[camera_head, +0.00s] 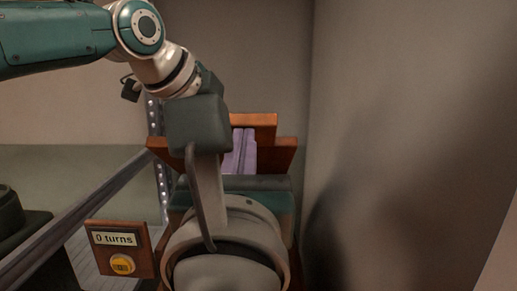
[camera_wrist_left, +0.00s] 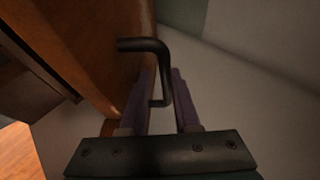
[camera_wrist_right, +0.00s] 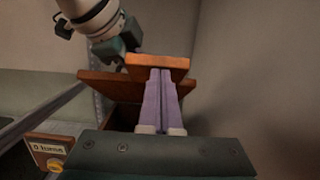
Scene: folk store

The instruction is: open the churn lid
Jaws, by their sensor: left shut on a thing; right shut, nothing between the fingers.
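The churn shows as brown wooden boards in the head view (camera_head: 283,148), with a narrower raised piece (camera_head: 262,121) on top that looks like its lid. In the right wrist view the lid piece (camera_wrist_right: 158,66) sits above a wider board (camera_wrist_right: 105,86). My right gripper (camera_head: 243,133) is shut and empty, its lilac fingers in front of the boards; contact cannot be told. My left gripper (camera_wrist_left: 163,76) is shut on a black bent crank (camera_wrist_left: 138,44) beside a wooden side (camera_wrist_left: 103,60). The left fingers are hidden in the head view.
A wooden sign (camera_head: 117,262) reading "0 turns" with a yellow button stands at lower left. A dark rail (camera_head: 75,215) runs diagonally behind it. A bare wall (camera_head: 420,130) fills the right. My arm links block the centre.

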